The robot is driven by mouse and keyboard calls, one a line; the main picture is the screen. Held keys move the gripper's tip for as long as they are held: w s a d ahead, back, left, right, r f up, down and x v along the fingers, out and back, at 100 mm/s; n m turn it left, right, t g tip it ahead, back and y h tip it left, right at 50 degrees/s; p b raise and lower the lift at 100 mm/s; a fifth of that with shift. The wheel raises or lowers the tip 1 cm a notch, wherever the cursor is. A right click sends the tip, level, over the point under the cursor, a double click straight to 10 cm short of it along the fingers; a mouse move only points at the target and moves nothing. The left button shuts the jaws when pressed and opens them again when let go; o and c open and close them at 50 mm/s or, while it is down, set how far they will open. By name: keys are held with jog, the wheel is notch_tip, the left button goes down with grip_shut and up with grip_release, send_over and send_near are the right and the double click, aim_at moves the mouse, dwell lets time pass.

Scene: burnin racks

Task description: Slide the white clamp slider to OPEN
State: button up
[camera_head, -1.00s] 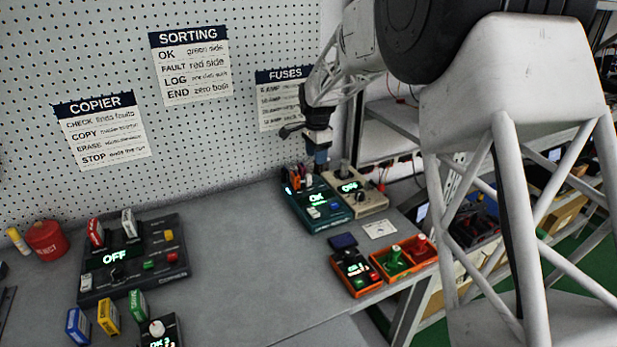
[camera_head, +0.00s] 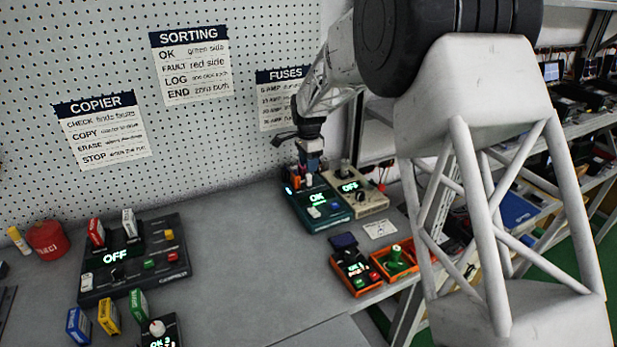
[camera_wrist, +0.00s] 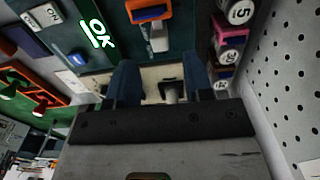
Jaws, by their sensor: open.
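The teal device (camera_head: 325,214) with a lit OK display stands at the back right of the bench. In the wrist view a small white block, which looks like the clamp slider (camera_wrist: 158,38), sits beside an orange bracket (camera_wrist: 149,11) on the teal device. My gripper (camera_head: 313,168) is over the back end of this device. In the wrist view its two blue fingers (camera_wrist: 161,68) are open and point down, apart from the white block. A grey post (camera_wrist: 171,92) on the cream device shows between them. The slider's markings cannot be read.
The cream device (camera_head: 372,206) with an OFF display stands right beside the teal one. Numbered round-ended fuses (camera_wrist: 225,50) stand close to one finger, near the pegboard (camera_wrist: 285,90). The middle of the bench is clear.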

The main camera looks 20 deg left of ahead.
aim_at(309, 175)
jog(key=shift+f, duration=2.9)
jog(key=shift+c, duration=0.2)
grip_shut()
